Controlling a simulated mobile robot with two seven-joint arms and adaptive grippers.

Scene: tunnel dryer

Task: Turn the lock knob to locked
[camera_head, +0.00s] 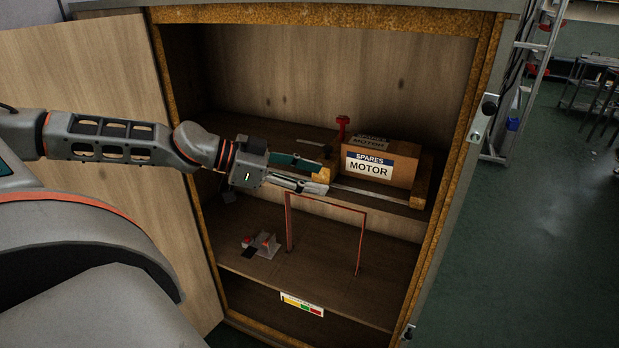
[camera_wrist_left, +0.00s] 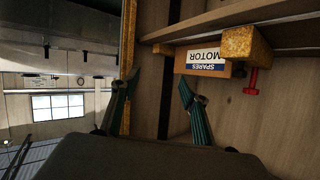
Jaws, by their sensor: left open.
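A red T-shaped knob (camera_head: 342,124) stands on the upper shelf behind the cardboard box labelled SPARES MOTOR (camera_head: 378,163). It also shows in the left wrist view (camera_wrist_left: 251,82). A black knob (camera_head: 490,105) sits on a metal plate at the cabinet's right front edge. I cannot tell which of these is the lock knob, and no locked mark is readable. My left gripper (camera_head: 322,181) is open and empty, in front of the shelf and left of the box. Its spread fingers show in the left wrist view (camera_wrist_left: 157,88). My right gripper is out of view.
The open wooden cabinet door (camera_head: 80,70) is on the left. A thin red frame (camera_head: 327,204) stands below my gripper, with a small grey device with red parts (camera_head: 262,244) on the lower shelf.

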